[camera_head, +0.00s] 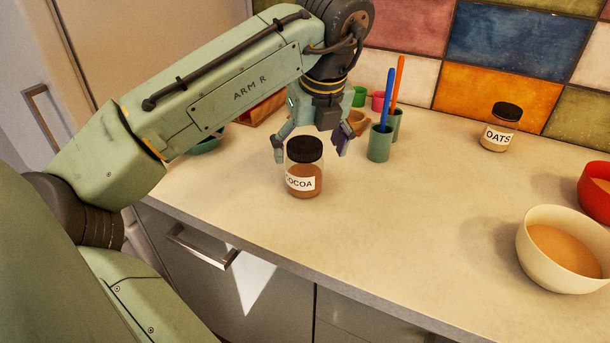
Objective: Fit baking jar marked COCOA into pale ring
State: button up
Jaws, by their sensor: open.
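The COCOA jar (304,182) is clear with a black lid, brown contents and a white label. It stands upright on the counter near its front edge, left of the picture's middle. My gripper (311,148) is open, its fingers spread to either side of the jar's lid in this view. The jar shows in front of the gripper, and I cannot tell whether a finger touches it. I cannot make out a pale ring in this view; my arm hides part of the counter at the back left.
An OATS jar (500,129) stands at the back right. A cream bowl (532,263) and a red bowl (593,195) are at the right. Green cups (379,145) holding blue and orange sticks stand right of my gripper. The middle of the counter (420,210) is clear.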

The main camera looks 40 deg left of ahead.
jog(key=b+x, duration=0.3)
jog(key=shift+s+a+f+b, duration=0.2)
jog(key=shift+a+b, duration=0.05)
jog(key=shift+b, duration=0.05)
jog(key=shift+w+a+f+b, duration=0.15)
jog(key=shift+w+f+b, duration=0.05)
jog(key=shift+f+b, duration=0.45)
jog(key=shift+c, duration=0.2)
jog(key=c, duration=1.5)
